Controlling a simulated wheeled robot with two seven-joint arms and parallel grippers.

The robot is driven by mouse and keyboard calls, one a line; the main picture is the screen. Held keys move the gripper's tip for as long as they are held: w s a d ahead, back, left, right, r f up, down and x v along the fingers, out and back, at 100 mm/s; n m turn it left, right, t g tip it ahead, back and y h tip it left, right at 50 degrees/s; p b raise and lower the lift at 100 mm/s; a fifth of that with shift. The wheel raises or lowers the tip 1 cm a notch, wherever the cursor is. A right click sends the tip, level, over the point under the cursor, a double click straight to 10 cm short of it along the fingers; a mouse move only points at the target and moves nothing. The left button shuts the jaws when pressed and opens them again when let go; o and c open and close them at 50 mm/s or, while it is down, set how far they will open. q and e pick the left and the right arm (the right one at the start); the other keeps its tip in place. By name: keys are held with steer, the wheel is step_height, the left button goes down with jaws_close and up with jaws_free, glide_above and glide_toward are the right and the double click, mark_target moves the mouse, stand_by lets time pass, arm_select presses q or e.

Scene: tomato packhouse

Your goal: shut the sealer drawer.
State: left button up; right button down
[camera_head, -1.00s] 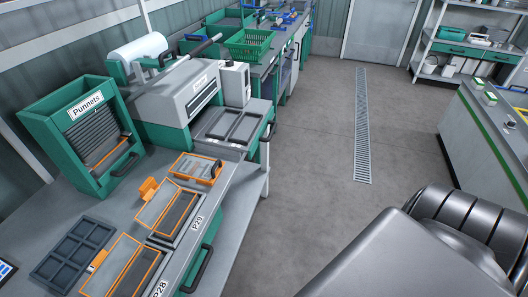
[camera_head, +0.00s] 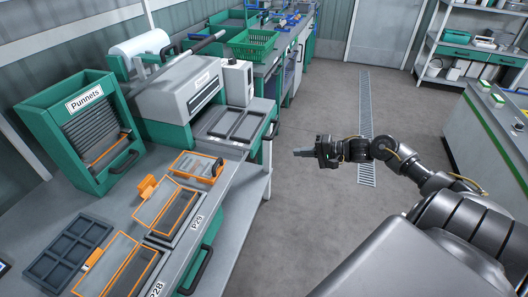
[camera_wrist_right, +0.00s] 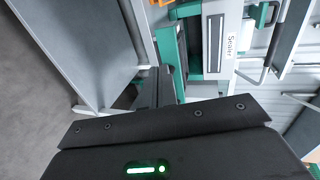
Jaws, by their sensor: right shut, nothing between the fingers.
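The grey and green sealer (camera_head: 172,98) stands on the left bench; its label shows in the wrist view (camera_wrist_right: 229,42). Its drawer (camera_head: 203,127) is out on the front side, with a dark two-pocket tray (camera_head: 236,124) lying in it. A dark handle (camera_head: 272,130) is on the drawer's outer end. My right gripper (camera_head: 298,153) is shut and empty, out over the aisle to the right of the handle. Its fingers point left towards the bench, apart from the drawer. In the wrist view its dark fingers (camera_wrist_right: 157,86) partly cover the bench side. My left gripper is out of view.
A green Punnets dispenser (camera_head: 85,125) and orange-rimmed trays (camera_head: 165,205) stand on the near bench. A green crate (camera_head: 252,45) is farther back. The floor with its drain grate (camera_head: 366,120) is clear. A grey counter (camera_head: 490,140) stands at the right.

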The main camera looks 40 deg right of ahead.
steer(key=p, duration=0.1)
glide_toward(255, 151)
steer(key=x, duration=0.4)
steer(key=shift+w+a+f, duration=0.1)
steer(key=shift+w+f, duration=0.15)
steer(key=shift+w, duration=0.1)
steer(key=shift+x, duration=0.85)
steer(key=shift+r+p, duration=0.15)
steer(key=shift+p, duration=0.15)
